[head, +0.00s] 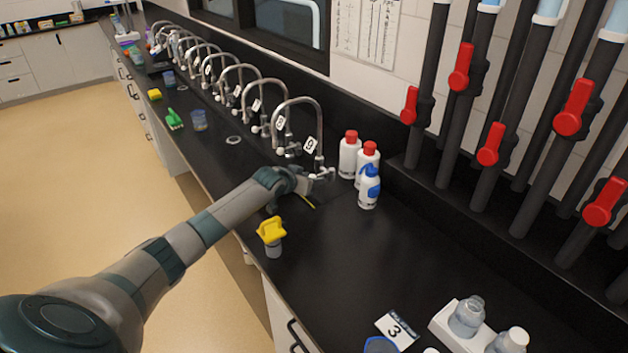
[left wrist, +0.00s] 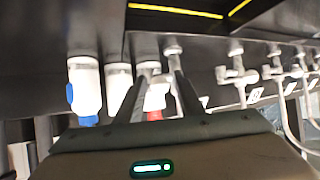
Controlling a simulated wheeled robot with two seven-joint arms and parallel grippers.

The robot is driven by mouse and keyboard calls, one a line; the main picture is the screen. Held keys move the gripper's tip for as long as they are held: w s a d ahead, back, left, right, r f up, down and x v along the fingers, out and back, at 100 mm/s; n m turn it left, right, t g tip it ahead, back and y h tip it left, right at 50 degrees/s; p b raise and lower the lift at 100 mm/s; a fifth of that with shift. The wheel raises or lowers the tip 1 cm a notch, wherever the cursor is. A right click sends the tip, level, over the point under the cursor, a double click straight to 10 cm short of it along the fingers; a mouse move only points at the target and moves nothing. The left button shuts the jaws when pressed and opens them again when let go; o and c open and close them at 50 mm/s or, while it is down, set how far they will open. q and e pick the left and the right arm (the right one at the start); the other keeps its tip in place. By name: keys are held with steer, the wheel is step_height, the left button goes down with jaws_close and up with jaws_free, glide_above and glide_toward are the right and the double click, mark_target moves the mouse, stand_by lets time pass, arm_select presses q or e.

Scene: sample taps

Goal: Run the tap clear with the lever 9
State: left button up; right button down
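The tap labelled 9 (head: 321,130) is the nearest of a row of curved metal taps along the back of the black counter in the head view. My left gripper (head: 322,176) is at the foot of this tap, beside its base. Its arm and the gripper hide much of the lever there. In the left wrist view, which looks upside down, the two dark fingers (left wrist: 162,74) stand apart with a gap between them. A pale tap base (left wrist: 172,50) shows just beyond the fingertips. I cannot tell whether a finger touches the lever. My right gripper is in neither view.
Red-capped white bottles (head: 349,153) and a blue-topped spray bottle (head: 369,187) stand close right of the gripper. Pipes with red handles (head: 575,107) line the right wall. The counter's middle right is clear.

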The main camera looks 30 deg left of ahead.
arm_select(q)
steer(key=shift+d, duration=0.15)
steer(key=shift+d+p, duration=1.9)
steer(key=shift+d, duration=1.25)
steer(key=shift+a, duration=0.15)
stand_by(1.1)
steer(key=shift+a+f+b, duration=0.1)
steer(key=shift+a+b, duration=1.25)
steer(key=shift+a, duration=2.05)
steer(key=shift+d+p, duration=0.25)
steer(key=shift+p, duration=0.1)
steer(key=shift+d, duration=0.1)
